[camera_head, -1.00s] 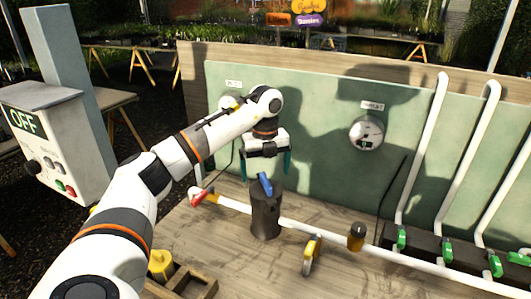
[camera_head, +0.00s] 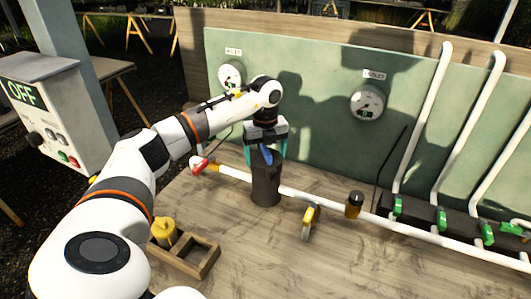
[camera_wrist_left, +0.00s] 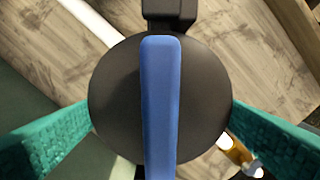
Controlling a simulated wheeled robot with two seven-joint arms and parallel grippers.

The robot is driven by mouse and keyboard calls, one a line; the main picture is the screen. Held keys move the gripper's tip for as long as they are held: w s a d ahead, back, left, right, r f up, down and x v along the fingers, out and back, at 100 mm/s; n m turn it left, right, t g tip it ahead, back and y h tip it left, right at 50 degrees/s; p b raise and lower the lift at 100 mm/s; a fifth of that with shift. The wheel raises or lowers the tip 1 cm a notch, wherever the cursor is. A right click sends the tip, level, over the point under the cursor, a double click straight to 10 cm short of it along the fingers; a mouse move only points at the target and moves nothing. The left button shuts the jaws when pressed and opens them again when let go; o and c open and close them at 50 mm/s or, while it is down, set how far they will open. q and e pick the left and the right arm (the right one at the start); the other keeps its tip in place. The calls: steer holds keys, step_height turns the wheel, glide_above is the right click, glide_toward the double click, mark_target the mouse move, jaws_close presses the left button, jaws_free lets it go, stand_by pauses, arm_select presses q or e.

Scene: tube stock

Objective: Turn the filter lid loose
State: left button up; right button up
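The filter (camera_head: 265,188) is a dark upright cylinder on the bench, set in the white pipe line. Its round black lid (camera_wrist_left: 115,100) carries a raised blue handle bar (camera_wrist_left: 161,110), which also shows in the head view (camera_head: 265,154). My left gripper (camera_head: 265,158) points down over the lid. Its teal fingers stand apart on opposite sides of the lid, clear of the blue bar, and show at both edges of the wrist view (camera_wrist_left: 160,135). I cannot tell whether they touch the lid's rim. My right gripper is not in view.
A red-handled valve (camera_head: 200,164) is left of the filter; a yellow-handled valve (camera_head: 309,220) and an amber-and-black fitting (camera_head: 354,204) are right. A wooden tray (camera_head: 205,262) holds a yellow part (camera_head: 164,233). The control box (camera_head: 55,115) reads OFF. Gauges (camera_head: 368,102) hang behind.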

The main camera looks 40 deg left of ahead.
arm_select(q)
steer(key=n+p, duration=0.1)
steer(key=n, duration=0.1)
steer(key=shift+r+n+p, duration=0.15)
steer(key=shift+n+p, duration=0.45)
steer(key=shift+n, duration=0.5)
steer(key=shift+a+f+n, duration=0.1)
steer(key=shift+f+n, duration=0.15)
steer(key=shift+n, duration=0.05)
steer(key=shift+s+r+n+p, duration=0.1)
steer(key=shift+s+n+p, duration=0.1)
steer(key=shift+n+p, duration=0.35)
steer(key=shift+d+n+p, duration=0.2)
steer(key=shift+n+p, duration=0.2)
steer(key=shift+n, duration=0.45)
steer(key=shift+s+n, duration=0.1)
steer(key=shift+n, duration=0.6)
